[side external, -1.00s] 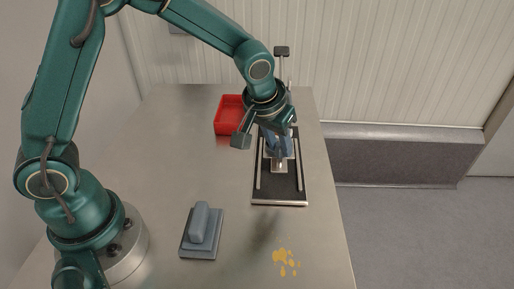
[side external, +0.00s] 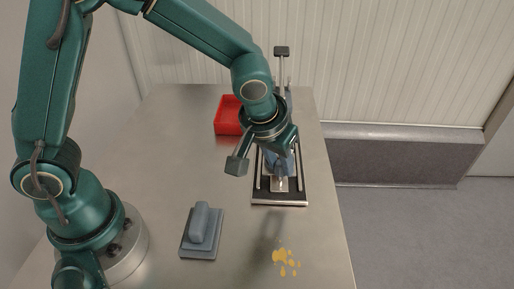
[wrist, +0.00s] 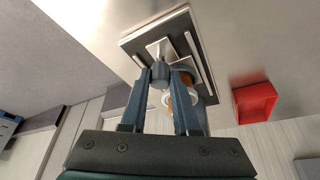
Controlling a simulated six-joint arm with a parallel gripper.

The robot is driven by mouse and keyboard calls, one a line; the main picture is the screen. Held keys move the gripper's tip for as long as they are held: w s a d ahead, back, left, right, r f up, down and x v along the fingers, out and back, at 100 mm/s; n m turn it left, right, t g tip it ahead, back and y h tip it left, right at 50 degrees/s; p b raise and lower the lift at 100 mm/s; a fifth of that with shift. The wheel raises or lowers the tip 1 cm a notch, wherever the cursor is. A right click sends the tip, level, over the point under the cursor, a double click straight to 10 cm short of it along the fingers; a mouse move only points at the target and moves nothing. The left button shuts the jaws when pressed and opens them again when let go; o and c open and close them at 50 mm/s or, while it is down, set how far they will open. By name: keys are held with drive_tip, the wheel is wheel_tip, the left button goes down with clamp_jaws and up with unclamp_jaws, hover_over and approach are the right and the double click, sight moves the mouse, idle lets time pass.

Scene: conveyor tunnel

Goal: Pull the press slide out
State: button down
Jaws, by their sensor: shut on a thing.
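The press (side external: 304,200) is a black base with light rails, standing toward the right side of the metal table. Its slide (side external: 280,185) is a small pale metal plate between the rails, now near the base's front edge. My gripper (side external: 281,168) is shut on the slide's grey knob, and its fingers hide most of it in the side external view. In the wrist view my gripper (wrist: 161,78) has a finger on each side of the grey knob (wrist: 160,69), with the slide (wrist: 158,48) just beyond. An orange and white part (wrist: 188,98) shows partly behind the right finger.
A red bin (side external: 227,116) stands left of the press at the back. A grey block with a raised grip (side external: 201,230) lies at the front left. Yellow spots (side external: 286,259) mark the table in front of the press. The table between is clear.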

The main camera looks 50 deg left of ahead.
drive_tip(key=shift+s+d, duration=1.3)
drive_tip(key=shift+d, duration=0.05)
drive_tip(key=c, duration=0.7)
unclamp_jaws()
drive_tip(key=shift+o, duration=0.2)
drive_tip(key=shift+r, duration=0.1)
drive_tip(key=shift+s+r, duration=0.1)
drive_tip(key=shift+r, duration=0.2)
drive_tip(key=shift+v, duration=2.2)
